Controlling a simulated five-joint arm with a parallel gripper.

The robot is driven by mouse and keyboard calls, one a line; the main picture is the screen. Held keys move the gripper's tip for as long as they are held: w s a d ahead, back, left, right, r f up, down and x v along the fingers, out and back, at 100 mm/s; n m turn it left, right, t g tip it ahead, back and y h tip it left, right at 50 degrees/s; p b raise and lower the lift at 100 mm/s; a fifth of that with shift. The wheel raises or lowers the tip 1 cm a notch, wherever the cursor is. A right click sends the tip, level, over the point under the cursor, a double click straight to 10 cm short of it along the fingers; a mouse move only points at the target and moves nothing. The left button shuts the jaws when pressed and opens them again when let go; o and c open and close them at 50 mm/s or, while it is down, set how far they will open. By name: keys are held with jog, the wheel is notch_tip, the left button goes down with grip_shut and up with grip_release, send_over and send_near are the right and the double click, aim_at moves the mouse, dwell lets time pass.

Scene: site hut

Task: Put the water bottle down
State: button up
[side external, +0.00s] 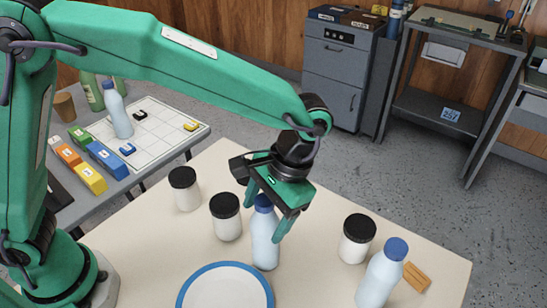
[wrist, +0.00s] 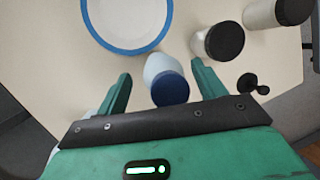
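A pale blue water bottle with a dark blue cap (side external: 264,243) stands upright on the cream table, and it also shows in the wrist view (wrist: 164,75). My gripper (side external: 264,222) is above the table with its fingers pointing down on either side of this bottle's upper part. In the wrist view my gripper (wrist: 160,69) is open; a clear gap shows between the left finger and the bottle, while the right finger is close to it. Whether the right finger touches it I cannot tell. A similar bottle (side external: 383,274) stands at the table's front right.
A white plate with a blue rim (side external: 225,266) lies in front of the bottle. Black-lidded jars stand nearby, at left (side external: 185,190), beside the gripper (side external: 226,217) and at right (side external: 357,240). A wooden block (side external: 416,277) lies near the right edge. A side table (side external: 183,150) holds another bottle (side external: 117,112).

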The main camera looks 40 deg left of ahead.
jog(key=shift+v, duration=3.9)
jog(key=shift+s, duration=0.1)
jog(key=shift+a, duration=0.1)
